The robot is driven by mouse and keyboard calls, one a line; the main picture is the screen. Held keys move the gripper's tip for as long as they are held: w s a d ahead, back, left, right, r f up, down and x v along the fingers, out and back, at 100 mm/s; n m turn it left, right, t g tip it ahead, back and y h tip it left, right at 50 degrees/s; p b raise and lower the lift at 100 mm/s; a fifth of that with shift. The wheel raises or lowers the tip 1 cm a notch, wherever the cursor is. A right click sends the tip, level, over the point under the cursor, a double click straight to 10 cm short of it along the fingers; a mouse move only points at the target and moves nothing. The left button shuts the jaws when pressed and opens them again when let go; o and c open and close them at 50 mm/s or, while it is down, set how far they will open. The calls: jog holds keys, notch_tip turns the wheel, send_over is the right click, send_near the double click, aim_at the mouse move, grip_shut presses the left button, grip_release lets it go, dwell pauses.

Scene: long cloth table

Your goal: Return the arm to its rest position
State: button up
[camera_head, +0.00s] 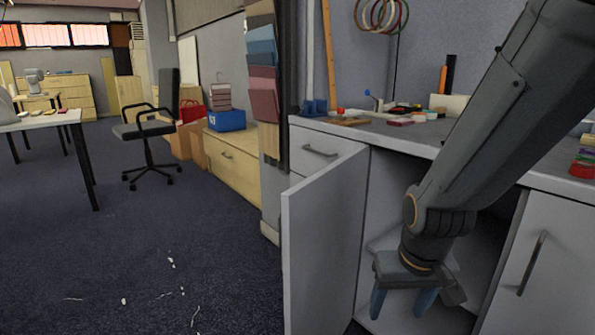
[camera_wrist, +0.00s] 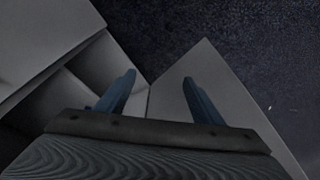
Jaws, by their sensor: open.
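My arm (camera_head: 500,120) reaches down from the upper right in the head view. My gripper (camera_head: 399,301) hangs at its end, in front of the open cabinet (camera_head: 391,190). Its two blue fingers are apart with nothing between them. In the wrist view my gripper (camera_wrist: 158,98) also shows spread, empty fingers. The cabinet door (camera_head: 322,240) stands swung open to the left of my gripper. The same door shows pale behind the fingers in the wrist view (camera_wrist: 205,85). The arm hides part of the cabinet's inside.
The counter (camera_head: 345,127) above the cabinet holds several small tools and tape. A closed door with a handle (camera_head: 532,262) is at the right. An office chair (camera_head: 150,125), a wooden drawer unit (camera_head: 232,165) and a white table (camera_head: 45,121) stand farther left. Dark floor (camera_head: 130,250) is mostly free.

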jog(key=s+a+r+n+g+y, duration=0.1)
jog(key=s+a+r+n, duration=0.25)
jog(key=s+a, duration=0.55)
jog(key=s+a+r+n+g+y, duration=0.15)
jog(key=s+a+r+n, duration=0.35)
jog(key=a, duration=0.7)
jog(key=d+r+m+h+p, duration=0.1)
jog(key=d+r+m+p, duration=0.3)
jog(key=d+r+p, duration=0.6)
jog(key=s+d+r+m+h+p, duration=0.1)
jog(key=d+r+m+p, duration=0.3)
jog(key=d+r+p, duration=0.6)
notch_tip(320, 180, up, 5)
jog(key=p, duration=1.3)
jog(key=shift+d+f+p, duration=0.15)
jog(key=shift+d+p, duration=0.05)
jog(key=shift+p, duration=0.15)
jog(key=shift+s+d+m+h, duration=0.1)
jog(key=shift+d+m+h, duration=0.1)
jog(key=shift+m+h, duration=0.05)
jog(key=shift+c, duration=0.4)
